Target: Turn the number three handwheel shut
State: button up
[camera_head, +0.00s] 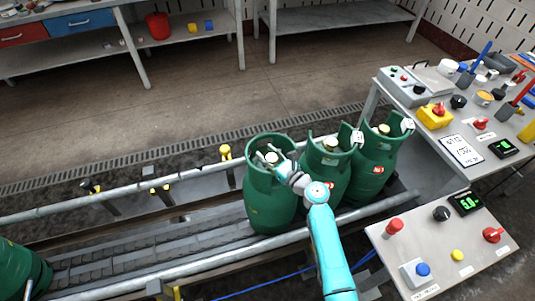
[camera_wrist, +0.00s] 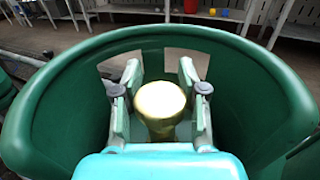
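Three green gas cylinders stand upright in a row on the conveyor: a left one (camera_head: 268,205), a middle one (camera_head: 333,176) and a right one (camera_head: 375,165). My gripper (camera_head: 272,158) reaches into the open collar of the left cylinder. In the wrist view a pale yellow round handwheel (camera_wrist: 160,103) stands inside the green collar (camera_wrist: 55,95), between the two fingers of my gripper (camera_wrist: 160,82). The fingers are close on both sides of it; I cannot tell whether they press on it. No number three is readable on the left cylinder.
Another green cylinder (camera_head: 18,270) lies or stands at the lower left, partly cut off. Metal rails (camera_head: 140,205) border the conveyor (camera_head: 130,248). A control panel (camera_head: 440,245) and a cluttered table (camera_head: 450,125) stand to the right.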

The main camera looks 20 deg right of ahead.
jog(key=shift+m+t+h, duration=0.4)
jog(key=shift+m+h, duration=0.2)
jog(key=shift+h, duration=0.3)
jog(key=shift+d+f+m+t+h, duration=0.15)
jog(key=shift+m+h, duration=0.35)
jog(key=shift+h, duration=0.25)
jog(key=shift+d+r+m+t+h, duration=0.15)
jog(key=shift+m+h, duration=0.35)
jog(key=shift+h, duration=0.25)
jog(key=o, duration=1)
jog(key=shift+r, duration=0.15)
jog(key=shift+r, duration=4.85)
